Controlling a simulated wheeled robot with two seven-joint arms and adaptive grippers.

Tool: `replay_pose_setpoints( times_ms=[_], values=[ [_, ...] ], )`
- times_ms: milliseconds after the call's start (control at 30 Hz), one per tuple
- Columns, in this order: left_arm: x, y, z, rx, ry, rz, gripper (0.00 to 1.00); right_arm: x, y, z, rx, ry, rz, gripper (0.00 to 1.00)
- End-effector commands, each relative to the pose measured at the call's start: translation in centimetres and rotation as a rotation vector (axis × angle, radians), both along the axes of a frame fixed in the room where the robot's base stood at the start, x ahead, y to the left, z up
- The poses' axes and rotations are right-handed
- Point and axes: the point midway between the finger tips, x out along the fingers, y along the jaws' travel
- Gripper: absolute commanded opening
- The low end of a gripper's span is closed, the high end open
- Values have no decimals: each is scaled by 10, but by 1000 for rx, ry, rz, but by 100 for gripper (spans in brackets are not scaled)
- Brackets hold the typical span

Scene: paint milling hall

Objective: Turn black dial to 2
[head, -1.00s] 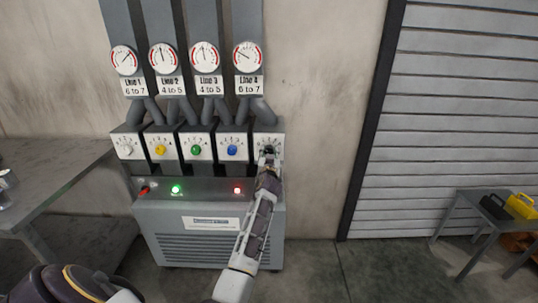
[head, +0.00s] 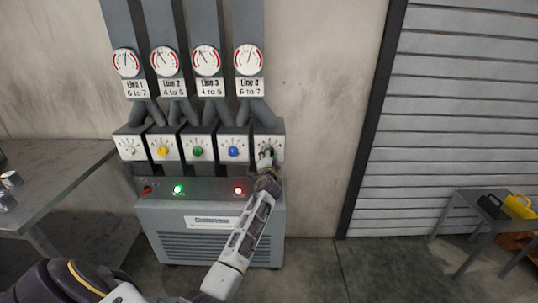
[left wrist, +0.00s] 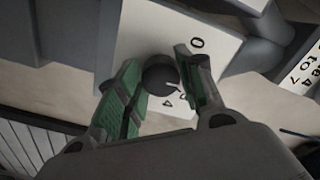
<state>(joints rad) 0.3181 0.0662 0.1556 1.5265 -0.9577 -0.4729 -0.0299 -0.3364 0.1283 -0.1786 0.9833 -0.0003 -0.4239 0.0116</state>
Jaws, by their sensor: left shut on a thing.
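The black dial (left wrist: 160,75) is on a white numbered plate (left wrist: 140,38), with 0, 3 and 4 readable in the left wrist view. A small pale mark on the dial's edge lies towards the 3. My left gripper (left wrist: 158,82) is shut on the dial, one finger on each side. In the head view my left gripper (head: 266,158) is at the rightmost plate (head: 262,138) and mostly hides the dial. Above it, the Line 4 gauge (head: 249,59) has its needle near upright over a "6 to 7" label. My right gripper is not in view.
White, yellow (head: 163,151), green (head: 197,151) and blue (head: 233,151) dials sit in a row left of the black one. Below are a green lamp (head: 178,189), a red lamp (head: 238,190) and a red switch. A grey table (head: 60,185) stands left.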

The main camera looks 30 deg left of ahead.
Motion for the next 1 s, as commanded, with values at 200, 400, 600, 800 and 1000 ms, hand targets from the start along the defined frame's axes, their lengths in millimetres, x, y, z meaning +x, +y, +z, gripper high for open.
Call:
replay_pose_setpoints(
  times_ms=[200,400,600,800,1000],
  values=[
    [0,0,2,70,41,-1,14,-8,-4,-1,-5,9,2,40],
    [0,-1,1,88,51,-2,14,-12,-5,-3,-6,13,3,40],
    [0,-1,1,88,51,-2,14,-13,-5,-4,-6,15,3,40],
    [0,-1,1,87,51,-2,50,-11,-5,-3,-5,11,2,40],
    [0,0,1,86,51,-1,59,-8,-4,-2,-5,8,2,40]
  ],
)
